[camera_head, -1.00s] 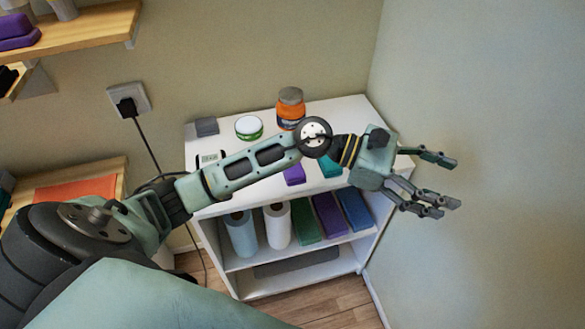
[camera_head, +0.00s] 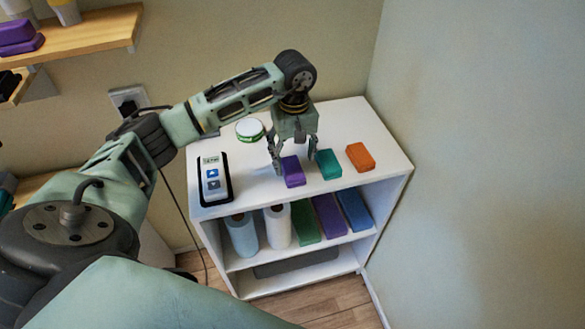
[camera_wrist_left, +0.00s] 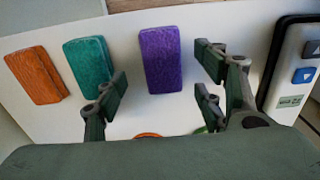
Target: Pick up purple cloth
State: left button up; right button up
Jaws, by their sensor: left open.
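The purple cloth (camera_head: 293,173), a small folded block, lies on the white shelf unit's top between the device and a teal block. It also shows in the wrist view (camera_wrist_left: 160,58), upper middle. My left gripper (camera_head: 294,160) points down just behind and above it, open and empty. In the wrist view the fingers (camera_wrist_left: 158,82) stand on either side of the cloth's near end, with gaps visible; whether they touch it is not seen. A second purple piece (camera_head: 329,215) sits on the shelf below. My right gripper is in neither view.
A teal block (camera_head: 328,164) and an orange block (camera_head: 360,157) lie to the right. A handheld device (camera_head: 214,180) is at left, a white-lidded jar (camera_head: 249,129) behind. Paper rolls (camera_head: 278,225) stand below. A wall (camera_head: 480,170) closes the right side.

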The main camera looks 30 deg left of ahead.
aim_at(293, 167)
pick_arm(q)
jog(key=f+p, duration=0.1)
jog(key=f, duration=0.2)
jog(key=shift+s+f, duration=0.15)
jog(key=shift+s, duration=0.05)
jog(key=shift+f, duration=0.25)
jog(key=shift+w, duration=0.1)
jog(key=shift+c, duration=0.5)
jog(key=c, duration=1.1)
jog(key=shift+r, duration=0.1)
